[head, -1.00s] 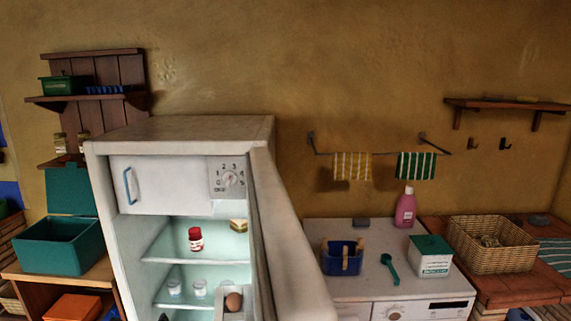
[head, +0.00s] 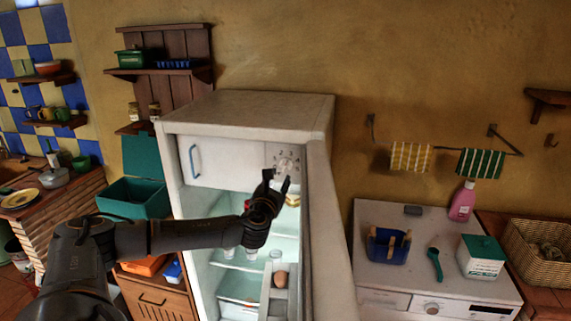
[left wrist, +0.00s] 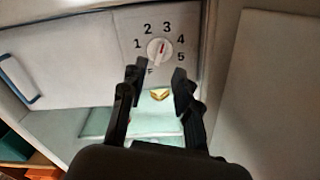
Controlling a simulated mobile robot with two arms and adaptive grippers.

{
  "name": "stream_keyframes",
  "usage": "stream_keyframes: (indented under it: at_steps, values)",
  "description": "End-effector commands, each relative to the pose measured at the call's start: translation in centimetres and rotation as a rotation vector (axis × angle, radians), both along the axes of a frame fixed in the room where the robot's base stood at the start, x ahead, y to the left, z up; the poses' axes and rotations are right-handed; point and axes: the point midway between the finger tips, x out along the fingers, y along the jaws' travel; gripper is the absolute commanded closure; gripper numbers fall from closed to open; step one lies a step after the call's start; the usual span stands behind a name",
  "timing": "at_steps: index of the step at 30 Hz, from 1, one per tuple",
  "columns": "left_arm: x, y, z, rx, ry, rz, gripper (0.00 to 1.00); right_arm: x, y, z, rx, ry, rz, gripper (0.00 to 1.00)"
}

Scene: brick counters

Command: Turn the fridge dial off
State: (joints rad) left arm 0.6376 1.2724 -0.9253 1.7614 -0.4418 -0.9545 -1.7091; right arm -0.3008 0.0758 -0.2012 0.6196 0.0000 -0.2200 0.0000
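The fridge (head: 235,104) stands with its door open to the right. Its dial (left wrist: 159,49) is a round white knob with a red mark pointing up toward the 3, ringed by printed numbers. The OFF print below it is partly hidden by my gripper. The dial also shows in the head view (head: 287,163) on the panel right of the freezer flap. My left gripper (head: 276,179) is open and empty, just in front of and below the dial. In the left wrist view its fingers (left wrist: 157,75) are spread below the dial, apart from it. My right gripper is out of view.
The open fridge door (head: 322,200) stands close to the right of my left gripper. Fridge shelves with a sandwich (left wrist: 160,94) lie below the dial. A washing machine (head: 455,225) with items on top stands to the right.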

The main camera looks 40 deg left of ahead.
Motion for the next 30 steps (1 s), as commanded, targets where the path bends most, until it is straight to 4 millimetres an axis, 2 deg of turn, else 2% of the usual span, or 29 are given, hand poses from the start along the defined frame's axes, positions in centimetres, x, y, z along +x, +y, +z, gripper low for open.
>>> stream_keyframes:
  at_steps: [1,6,12,26,30]
  values:
    - [0.9,0.5,0.4,-0.002,-0.001,0.003,0.69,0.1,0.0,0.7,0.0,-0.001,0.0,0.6]
    - [3.4,1.8,0.3,-0.003,-0.001,0.001,0.69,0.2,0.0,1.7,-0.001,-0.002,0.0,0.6]
    - [5.3,2.9,0.1,-0.003,-0.001,0.001,0.69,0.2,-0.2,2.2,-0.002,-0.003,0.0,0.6]
    - [6.1,3.4,-0.1,-0.002,0.0,-0.001,0.69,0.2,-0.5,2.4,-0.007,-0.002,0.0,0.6]
    - [6.1,3.3,-0.1,-0.002,0.0,-0.001,0.97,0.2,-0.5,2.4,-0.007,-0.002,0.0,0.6]
